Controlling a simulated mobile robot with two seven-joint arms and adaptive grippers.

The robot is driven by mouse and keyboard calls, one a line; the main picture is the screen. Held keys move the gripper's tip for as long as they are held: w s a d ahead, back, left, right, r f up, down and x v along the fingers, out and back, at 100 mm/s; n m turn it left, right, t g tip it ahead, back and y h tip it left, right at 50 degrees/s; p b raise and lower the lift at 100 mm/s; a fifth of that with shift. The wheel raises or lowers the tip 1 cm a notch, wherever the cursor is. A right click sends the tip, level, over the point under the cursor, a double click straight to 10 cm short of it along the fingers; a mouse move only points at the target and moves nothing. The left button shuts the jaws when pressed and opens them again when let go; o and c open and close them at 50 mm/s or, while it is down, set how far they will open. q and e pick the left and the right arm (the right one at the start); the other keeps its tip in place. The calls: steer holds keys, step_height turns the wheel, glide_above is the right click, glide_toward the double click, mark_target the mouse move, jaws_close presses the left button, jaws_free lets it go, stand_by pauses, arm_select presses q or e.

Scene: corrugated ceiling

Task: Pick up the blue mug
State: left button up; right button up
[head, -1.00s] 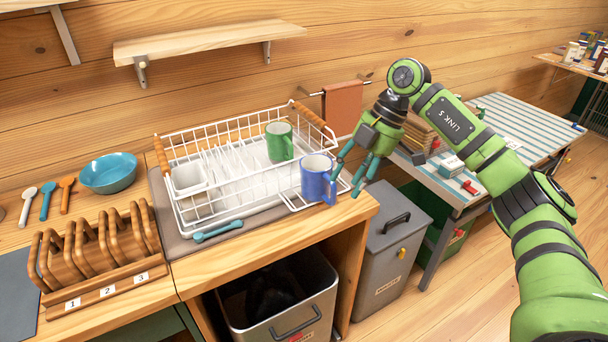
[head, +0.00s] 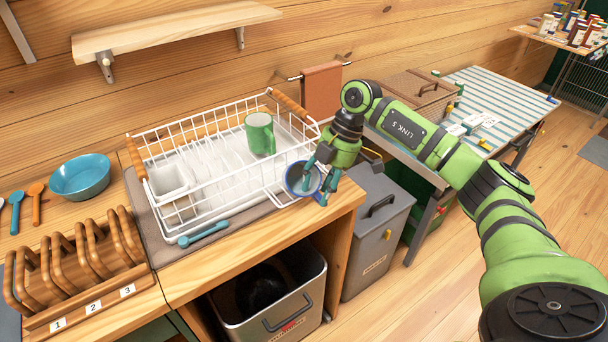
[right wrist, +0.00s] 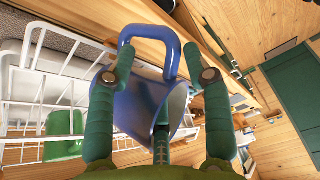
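The blue mug (head: 291,183) is at the right end of the dish rack, over its small side shelf. It is tilted, with its open mouth and pale inside showing in the head view. My right gripper (head: 326,182) is at the mug's right side, with its teal fingers around the rim. In the right wrist view the mug (right wrist: 140,105) lies between the fingers of the gripper (right wrist: 160,85), its handle at the top. My left gripper is out of view.
The white wire dish rack (head: 206,213) holds a green mug (head: 259,134) and plates. A teal utensil (head: 204,233) lies in front. A wooden toast rack (head: 75,262) and teal bowl (head: 80,177) are at left. A grey bin (head: 377,225) stands below at right.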

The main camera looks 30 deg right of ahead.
steer(key=shift+s+r, duration=0.1)
steer(key=shift+c, duration=1.2)
steer(key=c, duration=0.7)
steer(key=shift+s+r, duration=0.1)
jaws_close()
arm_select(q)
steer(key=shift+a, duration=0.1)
arm_select(e)
steer(key=shift+r, duration=0.1)
